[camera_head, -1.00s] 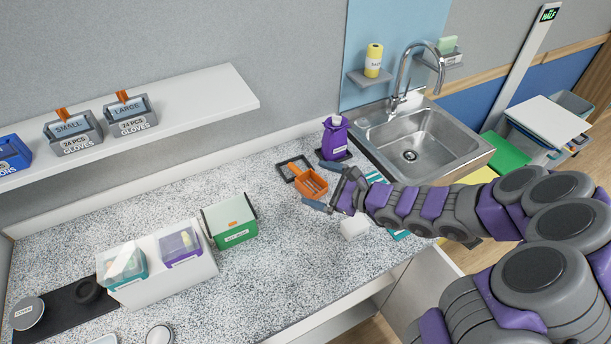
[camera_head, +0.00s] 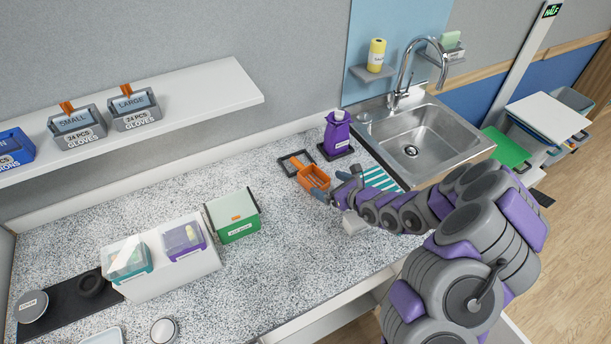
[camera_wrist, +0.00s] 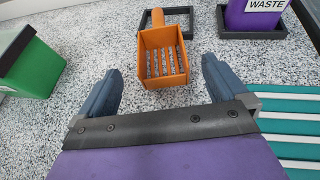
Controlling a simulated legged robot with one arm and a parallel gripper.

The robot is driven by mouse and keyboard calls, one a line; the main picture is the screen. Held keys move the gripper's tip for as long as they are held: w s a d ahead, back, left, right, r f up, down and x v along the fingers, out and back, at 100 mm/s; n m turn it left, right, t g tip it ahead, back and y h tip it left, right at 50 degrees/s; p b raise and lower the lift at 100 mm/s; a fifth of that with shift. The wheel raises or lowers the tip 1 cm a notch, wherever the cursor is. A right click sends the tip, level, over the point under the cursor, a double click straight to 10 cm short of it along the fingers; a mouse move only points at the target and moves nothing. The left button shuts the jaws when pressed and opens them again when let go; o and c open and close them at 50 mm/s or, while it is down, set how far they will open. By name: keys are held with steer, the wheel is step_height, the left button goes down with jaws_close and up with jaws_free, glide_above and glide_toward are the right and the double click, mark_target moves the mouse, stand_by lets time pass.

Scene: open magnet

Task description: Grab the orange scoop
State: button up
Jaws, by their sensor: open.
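The orange scoop (camera_head: 313,177) lies on the speckled counter, its slotted basket toward me and its handle pointing away over a dark square frame. In the wrist view the scoop (camera_wrist: 163,57) is just beyond and between my fingertips, with its handle toward the top. My gripper (camera_wrist: 162,85) is open and empty, its two blue-grey fingers apart on either side of the basket's near edge. In the head view my gripper (camera_head: 330,188) is close at the scoop's lower right. I cannot tell whether a finger touches it.
A purple waste container (camera_head: 337,134) stands behind the scoop on a dark base. A teal-and-white striped mat (camera_head: 378,180) lies to the right. A green box (camera_head: 236,229) stands left, with clear counter between. The sink (camera_head: 420,135) is behind right.

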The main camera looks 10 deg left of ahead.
mark_target(306, 172)
steer(key=x, duration=0.3)
steer(key=shift+w+d+f, duration=0.15)
steer(key=shift+w+d, duration=0.05)
steer(key=shift+w, duration=0.15)
steer(key=x, duration=0.2)
steer(key=b+x, duration=0.1)
steer(key=x, duration=0.3)
steer(key=shift+s+a+r, duration=0.25)
steer(key=shift+s+a, duration=0.05)
steer(key=shift+a, duration=0.05)
steer(key=shift+d, duration=0.25)
steer(key=shift+r, duration=0.1)
steer(key=shift+c, duration=0.8)
steer(key=shift+a, duration=0.15)
steer(key=c, duration=0.8)
steer(key=shift+c, duration=0.2)
